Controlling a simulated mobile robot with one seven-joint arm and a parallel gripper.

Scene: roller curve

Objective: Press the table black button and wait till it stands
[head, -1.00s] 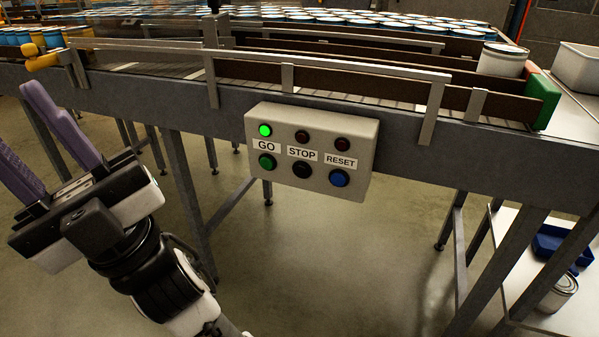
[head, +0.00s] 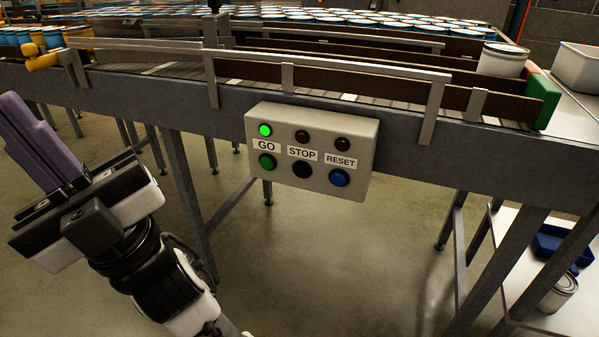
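The black button (head: 302,169) sits under the STOP label on a beige control box (head: 361,128) fixed to the conveyor's side. It is flanked by a green GO button (head: 267,161) and a blue RESET button (head: 339,178). The lamp above GO (head: 265,130) is lit green. The lamps above STOP (head: 302,137) and RESET (head: 342,144) are dark red and unlit. My gripper (head: 12,108) is at the left edge, apart from the box and to its left. Its purple fingers are together with nothing visible between them.
The conveyor frame (head: 400,155) runs across the view, with metal guard rails above. A white can (head: 502,60) stands at the right end by a green and red end piece (head: 546,103). Conveyor legs stand below. The space in front of the control box looks clear.

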